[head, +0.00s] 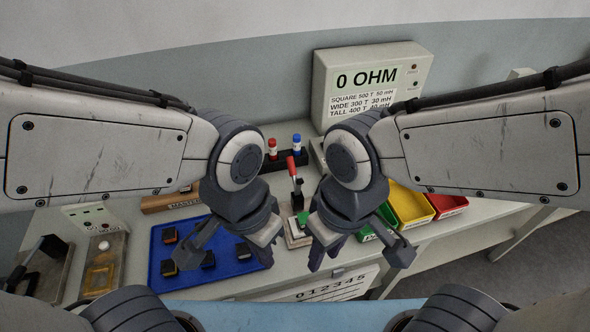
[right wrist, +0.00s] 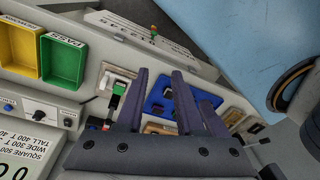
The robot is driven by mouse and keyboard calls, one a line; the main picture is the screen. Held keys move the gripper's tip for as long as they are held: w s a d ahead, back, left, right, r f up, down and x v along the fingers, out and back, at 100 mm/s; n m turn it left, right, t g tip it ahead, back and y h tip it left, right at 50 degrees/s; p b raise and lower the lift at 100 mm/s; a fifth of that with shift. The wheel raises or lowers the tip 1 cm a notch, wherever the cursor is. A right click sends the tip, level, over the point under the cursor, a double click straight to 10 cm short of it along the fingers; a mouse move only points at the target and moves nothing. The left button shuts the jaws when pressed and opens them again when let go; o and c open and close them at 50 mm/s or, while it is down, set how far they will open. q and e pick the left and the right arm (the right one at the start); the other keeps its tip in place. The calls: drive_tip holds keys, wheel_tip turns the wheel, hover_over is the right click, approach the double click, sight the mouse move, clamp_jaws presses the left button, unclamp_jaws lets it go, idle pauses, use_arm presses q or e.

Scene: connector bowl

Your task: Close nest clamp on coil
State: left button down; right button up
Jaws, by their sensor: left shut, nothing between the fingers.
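A small clamp with an upright red handle (head: 291,165) stands at the middle of the bench, between my arms. Its pale nest base (head: 296,240) carries a green coil (head: 303,218), partly hidden by my grippers. The coil also shows in the right wrist view (right wrist: 119,88), left of the fingers. My left gripper (head: 264,257) is shut and empty, just left of the nest. My right gripper (head: 326,260) hangs just right of the nest, its fingers apart with nothing seen between them. Whether the clamp's arm touches the coil is hidden.
A blue tray (head: 228,268) with several dark coils lies at left. A fixture with a yellow nest (head: 99,278) stands further left. Green, yellow (head: 408,206) and red bins (head: 447,204) are at right.

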drive_tip(key=w+d+f, duration=0.1)
drive_tip(key=w+d+f+m+b, duration=0.1)
drive_tip(key=w, duration=0.1)
drive_tip(key=w+d+f+m, duration=0.1)
drive_tip(key=w, duration=0.1)
drive_tip(key=shift+w+f+t+b, duration=0.15)
drive_tip(key=shift+f+t+b, duration=0.2)
drive_tip(key=shift+f+t, duration=0.05)
clamp_jaws()
drive_tip(key=w+d+f+m+b, duration=0.3)
drive_tip(key=w+d+f+m, duration=0.45)
drive_tip(key=w, duration=0.25)
drive_tip(key=w+a+f+m+t+y, duration=0.1)
drive_tip(key=w+a+m+y, duration=0.2)
drive_tip(key=w, duration=0.6)
drive_tip(key=w+a+f+m+t+y, duration=0.1)
drive_tip(key=w+a+m+y, duration=0.2)
drive_tip(key=w, duration=0.7)
drive_tip(key=m+y, duration=0.2)
drive_tip(key=m, duration=0.2)
drive_tip(key=shift+a+f+y, duration=0.2)
drive_tip(key=shift+f+y, duration=0.1)
drive_tip(key=shift+y, duration=0.1)
drive_tip(key=shift+w, duration=0.1)
